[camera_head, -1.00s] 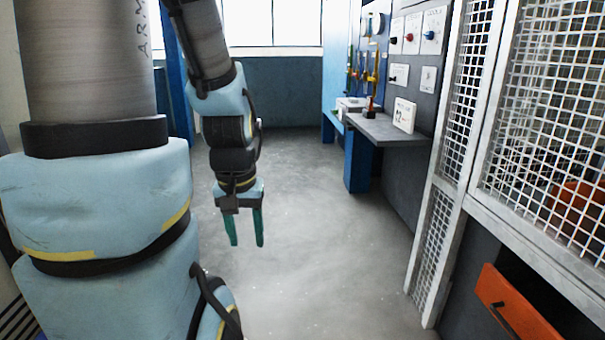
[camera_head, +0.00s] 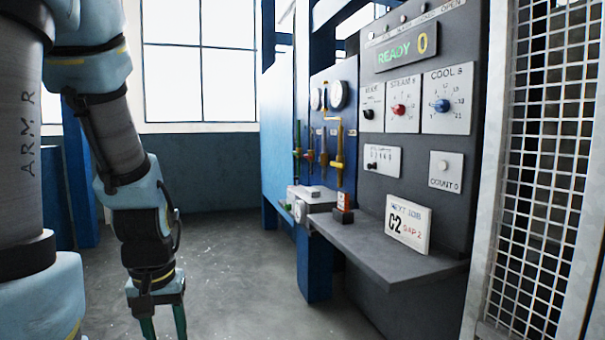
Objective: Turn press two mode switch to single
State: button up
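A grey press control panel (camera_head: 455,60) stands on the right, seen at an angle. It carries a plate with a small black switch (camera_head: 368,114) at upper left and another plate with a black switch (camera_head: 372,166) below it. Nothing legible marks this panel as press two. My gripper (camera_head: 164,325) hangs at the lower left, pointing down, well away from the panel. Its green fingers are apart and empty, with their tips cut off by the frame edge.
A red knob (camera_head: 398,110), a blue knob (camera_head: 442,106), a white button (camera_head: 443,166) and a READY 0 display (camera_head: 402,53) share the panel. A grey shelf (camera_head: 390,262) juts out below, bearing a job card (camera_head: 408,223). A mesh fence (camera_head: 545,170) stands at right. Floor (camera_head: 235,265) is clear.

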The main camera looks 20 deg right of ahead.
aim_at(368, 115)
jog(key=i+j, duration=0.1)
jog(key=i, duration=1.85)
jog(key=l+z, duration=0.05)
jog(key=l, duration=0.05)
